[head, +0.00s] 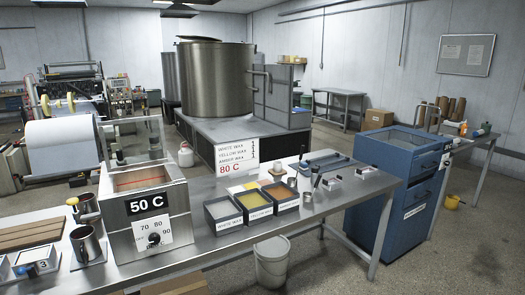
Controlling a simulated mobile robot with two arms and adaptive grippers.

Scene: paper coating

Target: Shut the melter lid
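The melter (126,238) is a steel box at the left of the steel table in the head view. Its front has a "50 C" display (150,203) and a dial (154,239) marked 70, 80 and 90. Its top is uncovered, with an orange-brown inside (142,180) showing. What looks like its lid (132,143), a framed see-through panel, stands raised at the back edge of the opening. Neither of my grippers is in view.
Steel cups (86,244) stand left of the melter. Trays of wax (223,214) and a sign reading "80 C" (237,156) are to its right. A blue cabinet (385,215) stands at the table's right end. A white bucket (271,262) is on the floor in front.

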